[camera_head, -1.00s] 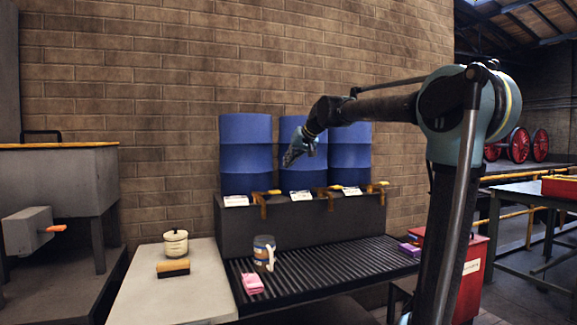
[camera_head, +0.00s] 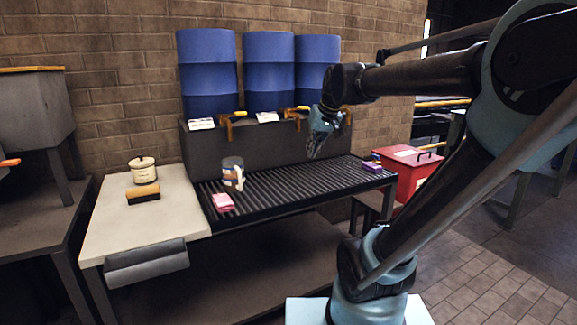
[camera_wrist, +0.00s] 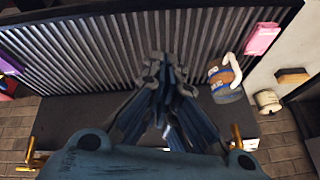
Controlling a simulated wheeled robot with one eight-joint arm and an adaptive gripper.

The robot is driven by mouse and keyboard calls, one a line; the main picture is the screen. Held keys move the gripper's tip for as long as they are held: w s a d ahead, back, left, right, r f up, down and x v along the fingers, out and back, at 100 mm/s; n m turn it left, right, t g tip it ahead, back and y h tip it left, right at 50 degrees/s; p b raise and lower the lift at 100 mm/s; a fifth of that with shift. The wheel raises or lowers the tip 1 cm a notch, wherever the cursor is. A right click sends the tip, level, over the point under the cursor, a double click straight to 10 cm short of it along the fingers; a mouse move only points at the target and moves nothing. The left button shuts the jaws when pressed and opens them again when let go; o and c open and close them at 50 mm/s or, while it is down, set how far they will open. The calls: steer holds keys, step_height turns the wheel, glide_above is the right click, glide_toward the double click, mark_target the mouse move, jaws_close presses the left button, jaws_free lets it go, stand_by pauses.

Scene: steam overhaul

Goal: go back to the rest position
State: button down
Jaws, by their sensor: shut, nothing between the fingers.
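My gripper (camera_head: 315,147) is in the air above the ribbed black bench top (camera_head: 290,192), in front of the blue drums. Its fingers are together and hold nothing. It also shows in the wrist view (camera_wrist: 166,66), pointing at the ribbed top, with no object between the fingertips. A mug with a white handle (camera_head: 232,176) stands on the ribbed top, apart from the gripper. A pink sponge or cloth (camera_head: 222,203) lies near it.
Three blue drums (camera_head: 269,75) stand behind the bench with yellow taps. A cream pot (camera_head: 143,171) and a brush (camera_head: 143,195) are on the pale table. A purple item (camera_head: 372,167) lies at the right end. A red box (camera_head: 407,170) stands beyond it.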

steer(key=s+d+f+m+g+h, duration=0.1)
steer(key=s+d+f, duration=0.4)
steer(key=s+f, duration=0.5)
steer(key=s+d+f+m+g+h, duration=0.1)
steer(key=s+d+f+h, duration=0.1)
steer(key=s+d+f, duration=0.4)
steer(key=s+f, duration=0.3)
steer(key=f, duration=0.2)
steer(key=shift+s, duration=0.4)
steer(key=shift+d+f, duration=0.1)
